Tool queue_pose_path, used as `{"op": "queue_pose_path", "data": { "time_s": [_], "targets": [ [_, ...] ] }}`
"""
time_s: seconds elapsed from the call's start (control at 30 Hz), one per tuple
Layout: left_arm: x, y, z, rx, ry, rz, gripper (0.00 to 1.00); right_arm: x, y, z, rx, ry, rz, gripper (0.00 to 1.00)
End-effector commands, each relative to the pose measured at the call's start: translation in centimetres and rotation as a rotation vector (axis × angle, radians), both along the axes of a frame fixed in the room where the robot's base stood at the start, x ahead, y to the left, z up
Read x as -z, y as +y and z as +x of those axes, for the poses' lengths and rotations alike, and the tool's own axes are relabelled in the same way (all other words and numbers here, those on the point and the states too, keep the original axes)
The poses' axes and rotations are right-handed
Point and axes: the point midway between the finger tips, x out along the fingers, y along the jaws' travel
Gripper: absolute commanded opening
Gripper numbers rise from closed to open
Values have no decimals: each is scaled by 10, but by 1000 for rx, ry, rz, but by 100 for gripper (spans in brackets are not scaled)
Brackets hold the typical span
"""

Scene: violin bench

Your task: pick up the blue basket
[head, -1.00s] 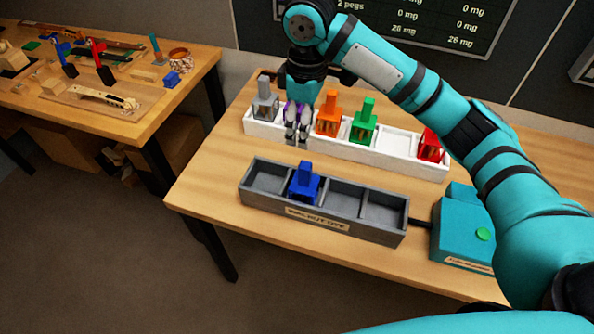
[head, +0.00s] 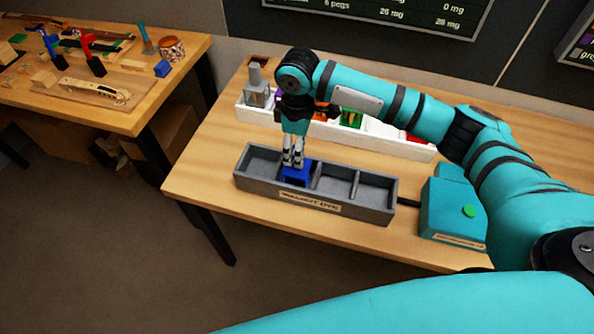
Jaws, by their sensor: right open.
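The blue basket (head: 296,173) sits in the second compartment from the left of the grey tray (head: 284,194). My right gripper (head: 293,164) points down directly over it, with its fingers at the basket's upright handle. The fingers hide most of the handle. The gripper is open, and I cannot tell whether the fingers touch the handle. My left gripper is out of view.
Behind the grey tray stands a white tray (head: 390,145) with a grey basket (head: 257,90), a green one (head: 351,117) and others partly hidden by my arm. A teal box (head: 452,212) with a green button is at the right. The front table strip is clear.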

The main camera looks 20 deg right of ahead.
Motion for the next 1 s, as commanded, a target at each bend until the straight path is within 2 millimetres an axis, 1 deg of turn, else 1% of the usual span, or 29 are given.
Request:
{"op": "queue_pose_path", "data": {
  "time_s": [0.03, 0.13, 0.2, 0.3, 0.53, 0.57, 0.9, 0.97, 1.0],
  "targets": [
    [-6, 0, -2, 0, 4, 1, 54, 6, 1, -3, 0, 3, -1, 54],
    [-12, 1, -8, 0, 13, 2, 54, 21, 3, -6, 0, 4, -1, 54],
    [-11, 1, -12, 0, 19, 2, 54, 32, 2, -5, 0, 3, -1, 54],
    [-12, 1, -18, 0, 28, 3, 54, 40, 2, -5, 0, 1, 0, 54],
    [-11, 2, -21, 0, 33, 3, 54, 43, 3, -4, -1, 0, 0, 54],
    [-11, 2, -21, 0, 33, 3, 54, 43, 3, -4, -1, 0, 0, 53],
    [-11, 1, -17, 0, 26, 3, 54, 42, 2, -4, -1, 0, 0, 8],
    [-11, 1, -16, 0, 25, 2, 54, 42, 2, -4, -1, 0, 0, 0],
    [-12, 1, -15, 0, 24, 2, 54, 42, 2, -4, -1, 0, 0, 0]
  ]
}}
